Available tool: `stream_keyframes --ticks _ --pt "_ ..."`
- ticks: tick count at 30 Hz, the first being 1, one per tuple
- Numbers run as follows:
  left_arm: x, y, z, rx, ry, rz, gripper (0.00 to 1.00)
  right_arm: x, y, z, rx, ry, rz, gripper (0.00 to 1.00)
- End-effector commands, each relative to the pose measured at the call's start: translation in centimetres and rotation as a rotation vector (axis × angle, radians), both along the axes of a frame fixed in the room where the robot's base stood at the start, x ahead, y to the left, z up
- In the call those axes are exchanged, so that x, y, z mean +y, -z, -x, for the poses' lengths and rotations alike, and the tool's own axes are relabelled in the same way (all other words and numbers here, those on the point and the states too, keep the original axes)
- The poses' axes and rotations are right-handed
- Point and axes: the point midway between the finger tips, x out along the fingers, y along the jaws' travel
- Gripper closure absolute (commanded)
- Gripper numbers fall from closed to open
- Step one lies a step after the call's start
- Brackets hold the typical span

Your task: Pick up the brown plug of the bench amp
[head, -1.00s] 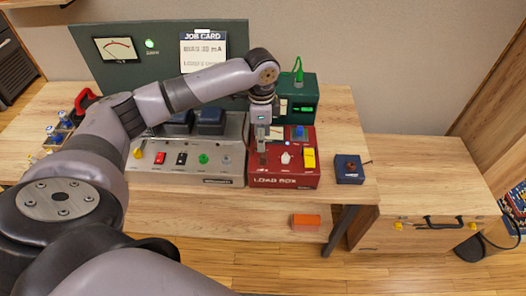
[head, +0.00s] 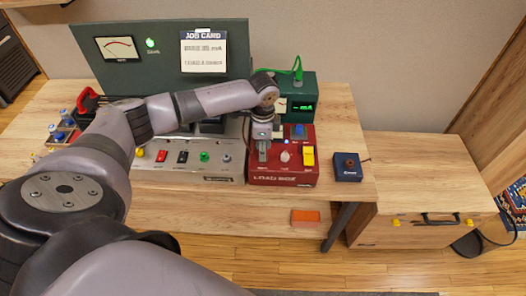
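The bench amp (head: 213,178), a silver chassis with a row of coloured controls, stands on the bench, partly behind my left arm. My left gripper (head: 263,158) points down over the left part of the red load box (head: 283,180), just right of the amp. Its fingers look close together, but the view is too small to show whether they are open or hold anything. I cannot make out a brown plug on the amp. A small dark blue box (head: 347,175) right of the load box has a reddish-brown round part (head: 350,163) on top. My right gripper is not in view.
A green meter box (head: 305,90) with a green cable stands behind the load box. A dark green panel with a job card (head: 204,51) stands at the back. An orange block (head: 305,217) lies below the bench top. The lower wooden cabinet top (head: 425,170) at right is clear.

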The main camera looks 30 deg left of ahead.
Motion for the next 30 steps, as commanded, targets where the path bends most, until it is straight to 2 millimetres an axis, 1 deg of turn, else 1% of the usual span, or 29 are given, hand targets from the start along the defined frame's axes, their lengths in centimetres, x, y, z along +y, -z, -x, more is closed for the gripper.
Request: stream_keyframes --ticks 2,14,25,30 --pt "0.0 -0.02 0.0 0.0 0.0 0.0 0.74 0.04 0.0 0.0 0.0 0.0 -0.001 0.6" --pt "0.01 -0.05 0.0 0.0 0.0 0.0 1.0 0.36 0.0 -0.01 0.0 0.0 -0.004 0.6" --pt "0.02 -0.1 -0.03 -0.001 -0.001 -0.001 1.0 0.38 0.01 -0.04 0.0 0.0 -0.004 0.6" --pt "0.02 -0.83 -0.07 -0.001 -0.001 0.0 1.0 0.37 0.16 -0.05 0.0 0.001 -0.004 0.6"
